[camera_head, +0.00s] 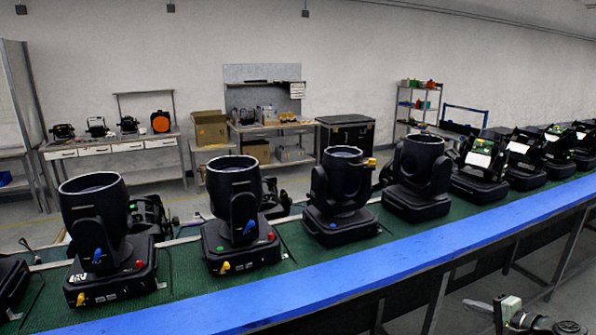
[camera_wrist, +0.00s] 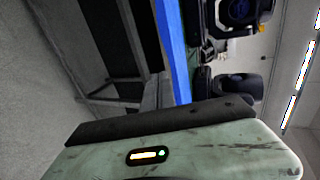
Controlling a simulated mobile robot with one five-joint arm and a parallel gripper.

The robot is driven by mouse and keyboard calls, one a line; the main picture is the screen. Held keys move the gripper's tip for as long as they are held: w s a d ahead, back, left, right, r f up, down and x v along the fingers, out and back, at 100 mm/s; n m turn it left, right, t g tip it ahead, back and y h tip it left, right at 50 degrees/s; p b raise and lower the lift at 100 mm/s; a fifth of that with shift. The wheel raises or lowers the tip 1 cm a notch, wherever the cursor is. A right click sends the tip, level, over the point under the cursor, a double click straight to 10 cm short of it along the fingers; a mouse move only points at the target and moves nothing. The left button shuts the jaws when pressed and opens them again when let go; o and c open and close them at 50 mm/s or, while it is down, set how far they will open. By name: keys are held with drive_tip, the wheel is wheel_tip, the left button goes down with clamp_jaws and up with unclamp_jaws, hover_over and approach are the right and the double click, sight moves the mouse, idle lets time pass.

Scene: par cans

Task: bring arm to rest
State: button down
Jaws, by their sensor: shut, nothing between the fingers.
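My gripper (camera_head: 480,305) shows small and dark at the lower right of the head view, with part of my arm beside it. It is shut and empty, in front of the blue-edged bench and apart from it.
A long bench with a green top and blue front edge (camera_head: 300,297) crosses the head view. Several black lamps stand on it, including one at the left (camera_head: 95,225) and one in the middle (camera_head: 341,190). Grey floor (camera_wrist: 40,70) lies beside the bench in the wrist view.

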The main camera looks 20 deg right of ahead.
drive_tip(key=w+a+f+n+g+y, duration=0.1)
drive_tip(key=w+a+f+n+g, duration=0.2)
drive_tip(key=a, duration=0.4)
drive_tip(key=w+a+f+n+g+y, duration=0.1)
drive_tip(key=w+a+f+n+g, duration=0.15)
drive_tip(key=w+a, duration=0.4)
drive_tip(key=w+a+f+n+g+y, duration=0.1)
drive_tip(key=w+a+f+n+g, duration=0.15)
drive_tip(key=a, duration=0.65)
drive_tip(key=a+f+n+g+h, duration=0.2)
drive_tip(key=a+f+n, duration=0.1)
drive_tip(key=a, duration=0.9)
drive_tip(key=a+f+n+g+h, duration=0.2)
drive_tip(key=a+n, duration=0.3)
drive_tip(key=a, duration=0.8)
drive_tip(key=shift+w+a+f+n+g, duration=0.3)
drive_tip(key=shift+w+f+n+g, duration=0.15)
drive_tip(key=shift+f+g, duration=0.25)
